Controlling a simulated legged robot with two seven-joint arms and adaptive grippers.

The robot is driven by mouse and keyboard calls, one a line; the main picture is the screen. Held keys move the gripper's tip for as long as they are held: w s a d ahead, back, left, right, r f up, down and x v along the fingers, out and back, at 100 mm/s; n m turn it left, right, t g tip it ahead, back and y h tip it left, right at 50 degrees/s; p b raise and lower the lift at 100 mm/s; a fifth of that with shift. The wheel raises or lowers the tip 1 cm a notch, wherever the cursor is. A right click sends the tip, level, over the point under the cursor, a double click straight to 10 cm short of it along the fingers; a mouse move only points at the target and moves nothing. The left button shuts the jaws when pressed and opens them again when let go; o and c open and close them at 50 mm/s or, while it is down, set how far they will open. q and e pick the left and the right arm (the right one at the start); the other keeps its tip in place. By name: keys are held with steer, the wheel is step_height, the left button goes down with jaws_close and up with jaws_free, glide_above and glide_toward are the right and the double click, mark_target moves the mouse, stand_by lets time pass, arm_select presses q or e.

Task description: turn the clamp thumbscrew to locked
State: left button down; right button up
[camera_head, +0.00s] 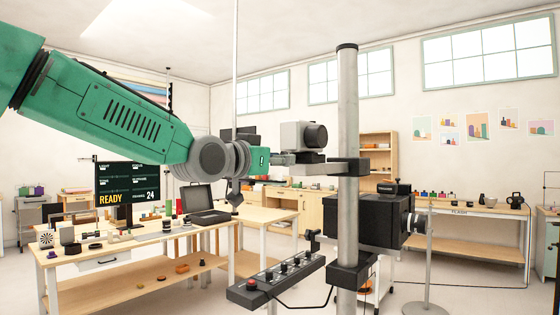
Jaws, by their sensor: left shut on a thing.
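My left arm reaches in from the left, and my left gripper (283,159) is at the left end of a dark clamp bracket (350,167). The bracket is fixed around a grey upright post (347,115). The gripper is shut on the clamp thumbscrew, which is small and mostly hidden by the fingers; I cannot tell its turn angle. A grey camera (304,136) sits on the bracket just above and right of the fingertips. My right gripper is not in view.
A wooden workbench (110,258) stands left, with small props and a screen reading READY 24 (127,187). A side table (470,211) stands at right.

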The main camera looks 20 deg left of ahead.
arm_select(q)
steer(key=shift+f, duration=0.6)
steer(key=c, duration=1.2)
jaws_free()
steer(key=shift+w, duration=0.1)
steer(key=v, duration=0.7)
steer(key=shift+a, duration=0.2)
steer(key=shift+r, duration=0.1)
